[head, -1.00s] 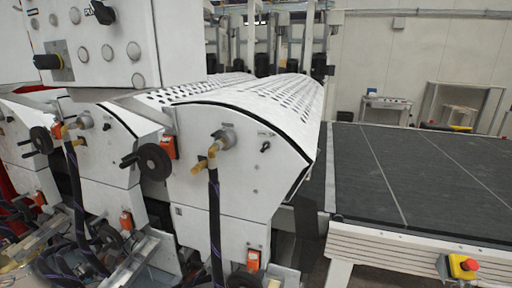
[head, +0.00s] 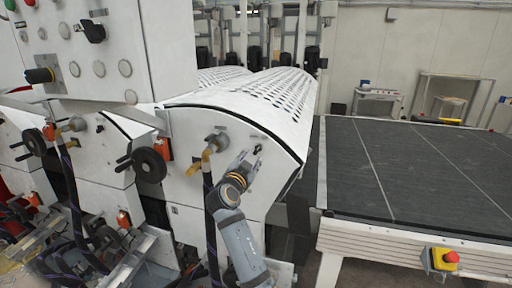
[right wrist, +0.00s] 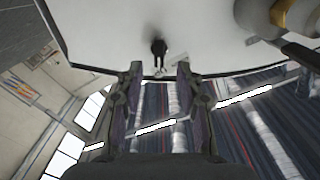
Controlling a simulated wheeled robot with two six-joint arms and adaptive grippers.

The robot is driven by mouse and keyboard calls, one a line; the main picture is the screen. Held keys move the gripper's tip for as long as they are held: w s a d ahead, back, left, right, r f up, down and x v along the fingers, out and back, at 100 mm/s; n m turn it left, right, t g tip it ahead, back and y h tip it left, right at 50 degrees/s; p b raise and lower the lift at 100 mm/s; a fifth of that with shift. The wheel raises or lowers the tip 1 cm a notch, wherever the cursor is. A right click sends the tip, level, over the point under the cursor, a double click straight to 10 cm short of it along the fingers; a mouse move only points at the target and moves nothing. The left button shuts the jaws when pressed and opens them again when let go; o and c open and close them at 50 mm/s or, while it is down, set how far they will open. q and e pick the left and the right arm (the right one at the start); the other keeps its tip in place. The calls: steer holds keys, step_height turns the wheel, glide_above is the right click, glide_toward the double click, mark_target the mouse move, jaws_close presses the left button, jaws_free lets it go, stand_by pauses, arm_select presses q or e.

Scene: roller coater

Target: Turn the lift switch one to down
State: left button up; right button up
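The lift switch, a small black knob (head: 258,149), sits on the white end panel of the perforated-cover machine in the head view. It also shows in the right wrist view (right wrist: 158,47), with a small label beside it. My right gripper (head: 248,160) reaches up from below in front of this panel and partly overlaps the switch area. In the right wrist view the fingers of my right gripper (right wrist: 160,74) are apart with nothing between them, and the knob lies just beyond the tips, centred between them. I cannot tell contact. My left gripper is not in view.
A brass fitting with a hose (head: 208,155) sticks out left of my right gripper. A black handwheel (head: 149,164) is farther left. A control box (head: 110,50) overhangs at upper left. A dark conveyor table (head: 410,165) with a red emergency button (head: 450,257) is on the right.

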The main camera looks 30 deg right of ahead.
mark_target(257, 151)
steer(key=p+x, duration=0.2)
steer(key=x, duration=0.3)
steer(key=shift+s+d+r, duration=0.1)
steer(key=shift+r, duration=0.1)
steer(key=shift+w+d+f, duration=0.2)
steer(key=shift+w+d, duration=0.1)
steer(key=shift+w, duration=0.1)
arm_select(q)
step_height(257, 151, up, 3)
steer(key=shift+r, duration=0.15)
arm_select(e)
steer(key=shift+c, duration=0.2)
jaws_close()
